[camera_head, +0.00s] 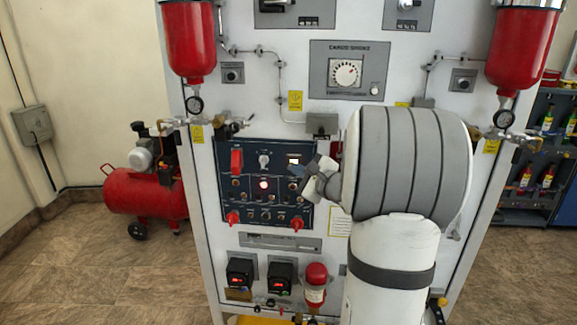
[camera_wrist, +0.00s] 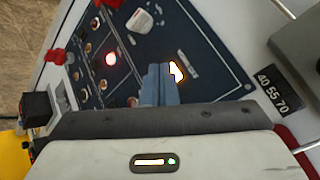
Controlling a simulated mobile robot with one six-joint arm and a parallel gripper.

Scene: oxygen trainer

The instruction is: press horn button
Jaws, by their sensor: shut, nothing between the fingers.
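The dark blue control panel (camera_head: 278,146) is on the front of the white trainer board; it also fills much of the wrist view (camera_wrist: 205,45). It carries small buttons, a lit lamp (camera_head: 264,184), a pale knob (camera_head: 264,160) and a lit display (camera_head: 293,161). Labels are too small to read, so I cannot tell which control is the horn button. My gripper (camera_head: 298,171) is at the panel's right side, shut and empty. In the wrist view its fingertips (camera_wrist: 158,70) are together beside the lit display (camera_wrist: 177,71) and cover part of the panel. I cannot tell whether they touch it.
A red lever (camera_head: 237,161) and two red knobs, left (camera_head: 233,218) and right (camera_head: 297,223), stick out of the panel. Two red cylinders, left (camera_head: 187,40) and right (camera_head: 522,50), hang on the board. A red compressor (camera_head: 145,190) stands at the left. My arm hides the board's right part.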

